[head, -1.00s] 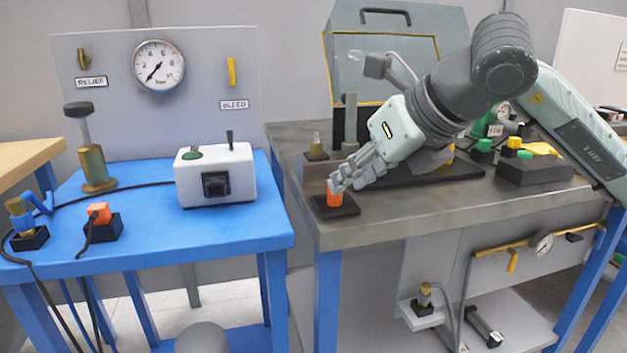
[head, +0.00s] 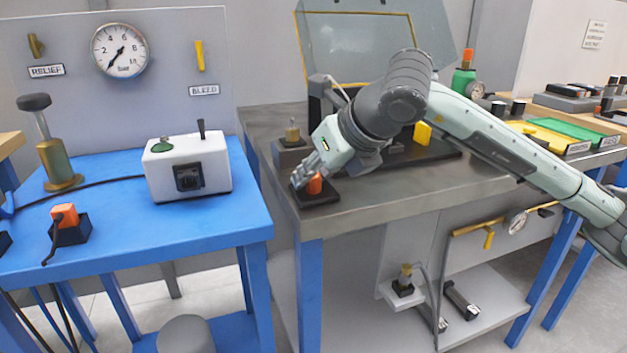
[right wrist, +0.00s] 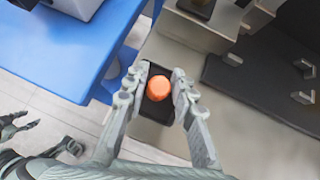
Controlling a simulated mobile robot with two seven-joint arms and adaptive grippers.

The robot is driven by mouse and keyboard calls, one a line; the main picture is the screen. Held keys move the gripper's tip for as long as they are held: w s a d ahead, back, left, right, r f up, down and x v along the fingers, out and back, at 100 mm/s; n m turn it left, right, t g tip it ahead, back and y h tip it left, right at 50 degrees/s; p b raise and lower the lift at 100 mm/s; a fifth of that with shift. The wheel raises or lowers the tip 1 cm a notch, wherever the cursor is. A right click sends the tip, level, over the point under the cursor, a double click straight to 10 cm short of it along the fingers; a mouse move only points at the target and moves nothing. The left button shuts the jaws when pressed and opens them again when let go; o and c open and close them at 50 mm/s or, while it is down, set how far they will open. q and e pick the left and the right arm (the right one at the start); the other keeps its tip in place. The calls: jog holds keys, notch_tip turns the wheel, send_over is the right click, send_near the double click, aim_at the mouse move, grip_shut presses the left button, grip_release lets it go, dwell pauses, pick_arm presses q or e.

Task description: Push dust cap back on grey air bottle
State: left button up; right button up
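An orange cap-like piece (head: 315,184) sits on a small black block (head: 318,198) at the front left corner of the grey bench. It also shows as a round orange top in the right wrist view (right wrist: 158,88). My right gripper (head: 304,178) is at this piece, its fingers apart on either side, with visible gaps in the right wrist view (right wrist: 160,76). My left gripper (right wrist: 58,134) appears low at the left of the right wrist view, fingers apart and empty. A grey rounded object (head: 187,336) stands low by the blue table; I cannot tell whether it is the air bottle.
A brass fitting (head: 292,133) on a block stands just behind the orange piece. A clear-lidded case (head: 375,50) is farther back. The blue table (head: 120,230) carries a white box (head: 187,168).

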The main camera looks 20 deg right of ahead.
jog(key=c, duration=0.5)
jog(key=shift+r, duration=0.1)
